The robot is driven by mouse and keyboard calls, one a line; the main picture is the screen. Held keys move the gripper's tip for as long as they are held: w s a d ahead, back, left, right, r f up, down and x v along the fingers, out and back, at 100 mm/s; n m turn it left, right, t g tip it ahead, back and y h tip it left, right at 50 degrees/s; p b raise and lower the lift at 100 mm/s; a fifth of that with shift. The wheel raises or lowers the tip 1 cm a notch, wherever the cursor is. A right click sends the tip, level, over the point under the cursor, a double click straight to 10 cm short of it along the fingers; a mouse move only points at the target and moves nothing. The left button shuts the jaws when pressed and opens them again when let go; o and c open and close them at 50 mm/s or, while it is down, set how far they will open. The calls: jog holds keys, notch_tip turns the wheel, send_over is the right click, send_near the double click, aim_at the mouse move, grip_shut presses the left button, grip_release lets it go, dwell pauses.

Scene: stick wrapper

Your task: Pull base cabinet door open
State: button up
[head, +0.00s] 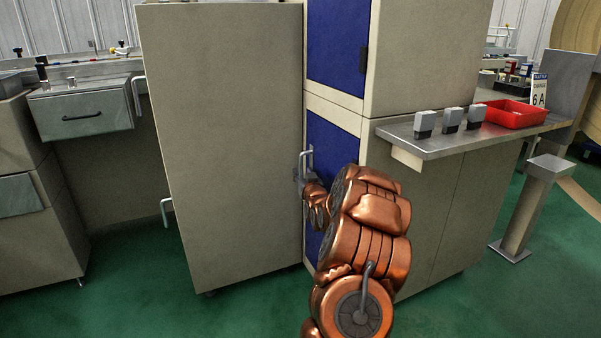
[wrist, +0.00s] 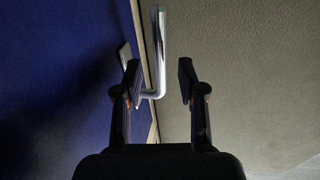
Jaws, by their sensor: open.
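The cabinet's lower blue front panel (head: 330,150) is partly hidden behind my arm in the head view. A silver bar handle (head: 308,158) is at this panel's left side, beside a large beige panel (head: 220,140). My gripper (head: 301,172) is at the handle. In the wrist view my gripper (wrist: 160,82) is open, with one dark finger on each side of the handle (wrist: 158,50). The handle is closer to the left finger; I cannot tell whether they touch. The blue panel (wrist: 60,80) fills the left of that view. The lower panel's seams are too hidden to judge any gap.
A metal shelf (head: 400,132) with several small grey blocks and a red tray (head: 515,113) juts out right of my arm. A grey post (head: 528,205) stands farther right. A workbench with a drawer (head: 82,112) is at left. Green floor (head: 120,270) is clear at front left.

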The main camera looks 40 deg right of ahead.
aim_at(301, 170)
jog(key=shift+b+x, duration=0.55)
jog(key=shift+x, duration=1.5)
grip_shut()
